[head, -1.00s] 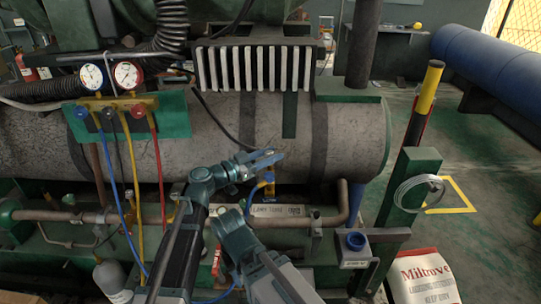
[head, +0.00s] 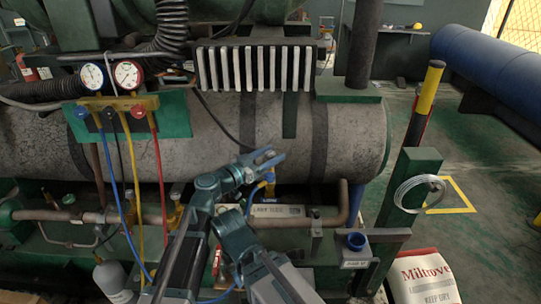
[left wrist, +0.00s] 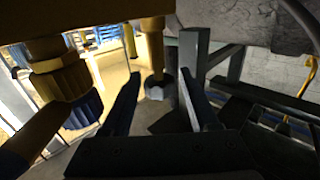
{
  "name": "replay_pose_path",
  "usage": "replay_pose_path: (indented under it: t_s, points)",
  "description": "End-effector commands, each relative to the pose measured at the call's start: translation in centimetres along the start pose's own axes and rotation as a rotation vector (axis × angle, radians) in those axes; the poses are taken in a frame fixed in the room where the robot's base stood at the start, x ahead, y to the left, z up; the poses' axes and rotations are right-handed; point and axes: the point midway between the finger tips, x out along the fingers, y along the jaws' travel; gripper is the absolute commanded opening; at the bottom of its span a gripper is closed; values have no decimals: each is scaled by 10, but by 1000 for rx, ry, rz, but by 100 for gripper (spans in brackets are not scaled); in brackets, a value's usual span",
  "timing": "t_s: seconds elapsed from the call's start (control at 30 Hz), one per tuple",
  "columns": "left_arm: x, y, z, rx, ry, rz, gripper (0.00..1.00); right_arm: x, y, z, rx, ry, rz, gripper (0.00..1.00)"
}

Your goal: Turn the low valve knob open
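The gauge manifold with two dials (head: 110,76) stands at the left in the head view. A blue knob (head: 81,112), likely the low valve knob, sits at its left end, with a dark knob (head: 110,112) and a red knob (head: 138,112) to the right. My left gripper (head: 270,158) is well to the right of the manifold, in front of the grey tank, above a blue-hosed yellow fitting (head: 269,184). It is open and empty. In the left wrist view its fingers (left wrist: 158,105) are apart, beside a brass fitting with a dark blue ribbed collar (left wrist: 82,108). My right gripper is not visible.
Blue, yellow and red hoses hang below the manifold. A horizontal pipe (head: 150,217) runs below the tank (head: 350,140). A green post (head: 408,185) with a coiled wire and a white sack (head: 425,278) stand at the right. Open floor lies beyond.

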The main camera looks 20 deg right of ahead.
Motion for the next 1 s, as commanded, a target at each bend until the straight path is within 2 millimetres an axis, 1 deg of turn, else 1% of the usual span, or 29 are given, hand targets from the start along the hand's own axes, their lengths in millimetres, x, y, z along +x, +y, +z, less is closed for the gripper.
replay_pose_path:
  t_s: [0.3,0.37,0.43,0.57,0.8,1.0]
  points:
    - [0,0,0,0,0,1,72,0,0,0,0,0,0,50]
    - [-3,0,0,0,0,0,72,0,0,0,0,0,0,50]
    - [-10,0,0,0,0,-1,72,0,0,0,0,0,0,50]
    - [-32,2,0,0,0,-2,72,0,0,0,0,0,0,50]
    - [-86,2,0,0,0,-4,72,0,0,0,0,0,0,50]
    - [-119,1,0,0,0,-3,72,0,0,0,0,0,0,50]
